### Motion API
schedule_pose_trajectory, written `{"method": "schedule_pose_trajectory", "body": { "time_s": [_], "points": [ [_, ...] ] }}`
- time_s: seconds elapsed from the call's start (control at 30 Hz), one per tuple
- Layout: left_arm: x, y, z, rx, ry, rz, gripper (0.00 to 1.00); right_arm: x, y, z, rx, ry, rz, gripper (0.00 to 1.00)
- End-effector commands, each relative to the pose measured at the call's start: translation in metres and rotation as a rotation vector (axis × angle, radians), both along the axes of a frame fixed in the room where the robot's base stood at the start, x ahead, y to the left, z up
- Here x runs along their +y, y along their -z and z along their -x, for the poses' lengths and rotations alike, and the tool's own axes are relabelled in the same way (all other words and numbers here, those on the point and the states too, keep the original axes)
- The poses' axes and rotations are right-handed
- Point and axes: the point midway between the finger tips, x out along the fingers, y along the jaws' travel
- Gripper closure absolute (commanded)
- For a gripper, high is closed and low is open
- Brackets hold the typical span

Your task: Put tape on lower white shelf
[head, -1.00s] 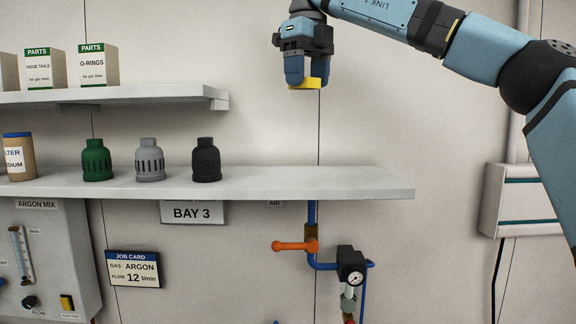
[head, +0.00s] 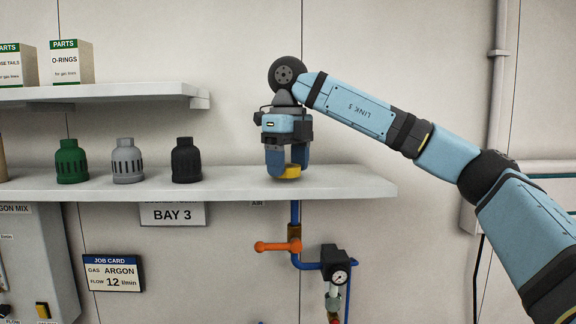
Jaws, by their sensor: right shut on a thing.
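A yellow roll of tape (head: 289,171) is between the fingers of my right gripper (head: 287,166), which is shut on it. The gripper points down over the right part of the lower white shelf (head: 345,184). The tape is at or just above the shelf's top; I cannot tell if it touches. The fingers hide part of the tape. My left gripper is not in view.
Green (head: 71,162), grey (head: 127,162) and black (head: 186,161) caps stand on the lower shelf to the left. The upper shelf (head: 110,93) holds parts boxes (head: 71,63). The lower shelf's right end is clear. An orange-handled valve (head: 278,246) is below.

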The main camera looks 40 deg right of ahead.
Motion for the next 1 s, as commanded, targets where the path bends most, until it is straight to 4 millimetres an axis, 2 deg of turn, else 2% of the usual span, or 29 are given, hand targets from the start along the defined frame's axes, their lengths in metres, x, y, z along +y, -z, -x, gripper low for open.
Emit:
{"method": "schedule_pose_trajectory", "body": {
  "time_s": [0.47,0.5,0.57,0.6,0.83,1.0],
  "points": [
    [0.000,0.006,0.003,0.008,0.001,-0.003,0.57,0.000,0.011,0.000,-0.001,0.000,0.001,0.60],
    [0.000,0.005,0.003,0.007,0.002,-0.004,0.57,0.000,0.009,0.000,-0.001,0.000,0.001,0.28],
    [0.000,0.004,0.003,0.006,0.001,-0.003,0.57,0.000,0.009,0.000,-0.001,0.000,0.001,0.14],
    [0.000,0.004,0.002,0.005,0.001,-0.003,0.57,0.000,0.009,0.000,-0.001,0.000,0.001,0.12],
    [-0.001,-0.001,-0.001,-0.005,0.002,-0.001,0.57,0.000,0.008,0.000,-0.001,0.000,0.001,0.12],
    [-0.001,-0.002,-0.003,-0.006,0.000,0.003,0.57,0.000,-0.001,0.000,-0.003,0.000,0.000,0.12]
  ]
}}
